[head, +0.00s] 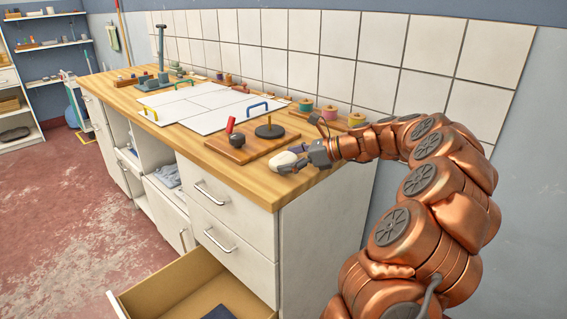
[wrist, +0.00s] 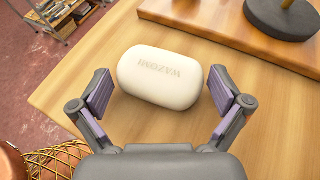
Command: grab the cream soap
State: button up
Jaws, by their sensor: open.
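The cream soap (wrist: 160,76) lies flat on the wooden worktop in the wrist view, an oval bar with stamped lettering on top. In the head view the soap (head: 284,160) sits near the worktop's right end, partly covered by my gripper. My gripper (wrist: 163,100) is open, with one purple-padded finger at the left and one at the right of the soap. Small gaps show between the pads and the soap. In the head view my gripper (head: 298,158) reaches in from the right, low over the worktop.
A wooden board (head: 240,153) with a dark disc and a red-handled item lies just behind the soap; its edge also shows in the wrist view (wrist: 225,38). The worktop's front edge is close on the left. Below, a drawer (head: 170,298) stands open. Several colored spools line the tiled wall.

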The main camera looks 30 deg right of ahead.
jog(key=shift+c, duration=0.4)
jog(key=c, duration=0.8)
